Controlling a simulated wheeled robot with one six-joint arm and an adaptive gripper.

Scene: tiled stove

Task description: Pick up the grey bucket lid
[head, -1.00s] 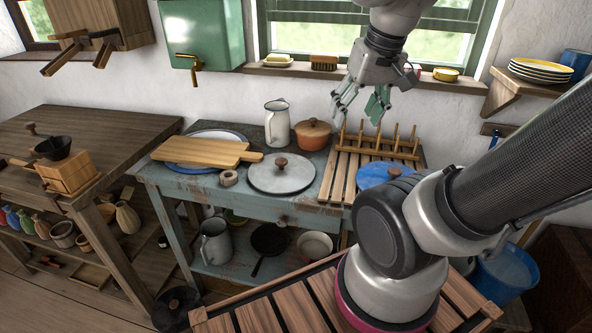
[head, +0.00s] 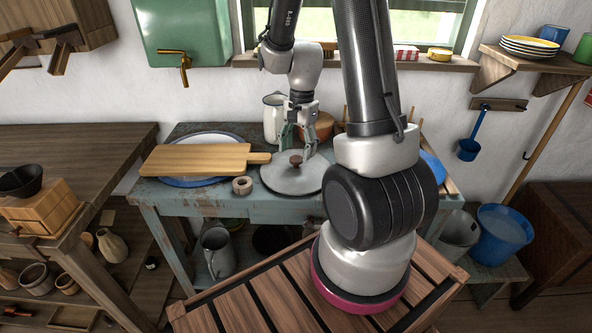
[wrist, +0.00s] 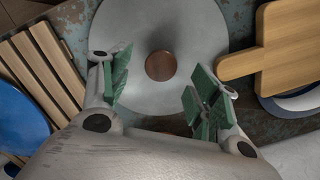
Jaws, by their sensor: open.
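The grey bucket lid (head: 283,181) is a round, flat grey disc with a brown wooden knob (head: 296,160). It lies on the worn blue table, right of the cutting board. In the wrist view the lid (wrist: 200,35) fills the upper middle, with its knob (wrist: 160,66) near the centre. My gripper (head: 305,150) is over the lid, pointing down. In the wrist view my gripper (wrist: 160,90) is open, its green pads on either side of and below the knob in the picture. Nothing is between the pads. I cannot tell the exact height above the lid.
A wooden cutting board (head: 195,159) on a blue-rimmed plate (head: 182,182) and a tape-like ring (head: 242,186) lie left of the lid. A white jug (head: 272,118) and an orange pot (head: 322,125) stand behind. A slatted rack (wrist: 45,60) is beside the lid.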

